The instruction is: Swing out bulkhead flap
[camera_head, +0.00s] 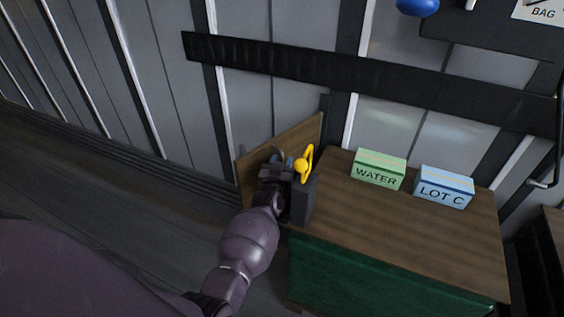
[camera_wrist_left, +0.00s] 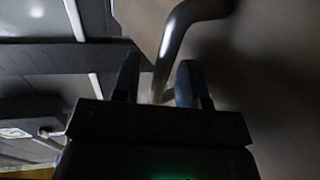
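A brown wood-look panel, apparently the bulkhead flap (camera_head: 303,133), stands upright at the left end of the cabinet. In the left wrist view its pale face (camera_wrist_left: 140,18) carries a bent grey metal handle (camera_wrist_left: 172,40). My left gripper (camera_head: 281,161) is in front of the panel. In the left wrist view the left gripper (camera_wrist_left: 157,82) has its two fingers apart, one on each side of the handle, with gaps showing beside the bar. A yellow loop with a round knob (camera_head: 303,165) is just right of the gripper, above a dark box (camera_head: 303,200). My right gripper is not in view.
The green cabinet (camera_head: 375,283) has a wooden top (camera_head: 405,230) bearing a green WATER box (camera_head: 379,169) and a blue LOT C box (camera_head: 444,187). A long black rail (camera_head: 350,82) crosses the ribbed grey wall. The floor (camera_head: 110,185) left of the panel is clear.

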